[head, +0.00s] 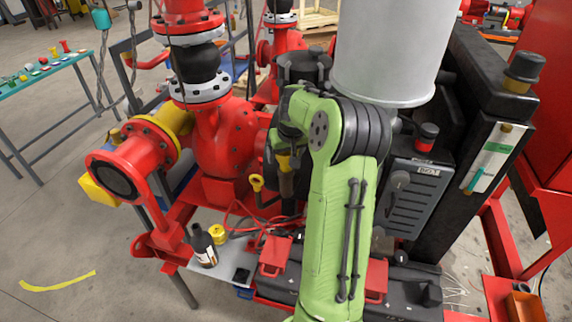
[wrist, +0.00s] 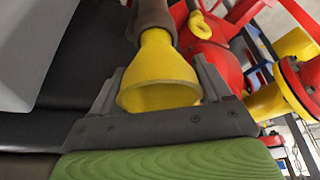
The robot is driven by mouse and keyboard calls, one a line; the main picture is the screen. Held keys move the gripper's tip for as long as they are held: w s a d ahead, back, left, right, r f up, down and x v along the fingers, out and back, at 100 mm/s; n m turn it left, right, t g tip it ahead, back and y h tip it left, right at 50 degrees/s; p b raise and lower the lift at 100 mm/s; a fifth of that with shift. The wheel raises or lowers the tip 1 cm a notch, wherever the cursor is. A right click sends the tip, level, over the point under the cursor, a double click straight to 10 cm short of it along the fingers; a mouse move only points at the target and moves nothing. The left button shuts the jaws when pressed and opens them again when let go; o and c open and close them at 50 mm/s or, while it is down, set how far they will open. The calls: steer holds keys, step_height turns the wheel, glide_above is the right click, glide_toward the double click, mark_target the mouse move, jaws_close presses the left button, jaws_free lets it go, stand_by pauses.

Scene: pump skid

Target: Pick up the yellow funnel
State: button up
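The yellow funnel (head: 283,162) shows partly in the head view, under the end of my arm, above a brown upright pipe. In the wrist view the yellow funnel (wrist: 158,72) has its wide mouth toward my gripper and its narrow end at the brown pipe (wrist: 152,18). My gripper (wrist: 158,62) has one finger on each side of the funnel. The fingers are spread, and gaps show between their tips and the funnel's narrower part. In the head view my gripper is mostly hidden by my green arm.
A yellow ring handle (head: 257,183) stands beside the pipe. The red pump (head: 222,145) is to the left, and a large light-grey cylinder (head: 390,50) rises behind my arm. A dark bottle (head: 204,246) and a yellow can (head: 218,235) stand on a ledge below.

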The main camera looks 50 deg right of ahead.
steer(key=c, duration=0.4)
steer(key=shift+o, duration=0.2)
step_height(320, 180, up, 10)
steer(key=shift+p, duration=0.65)
steer(key=shift+a+f, duration=0.1)
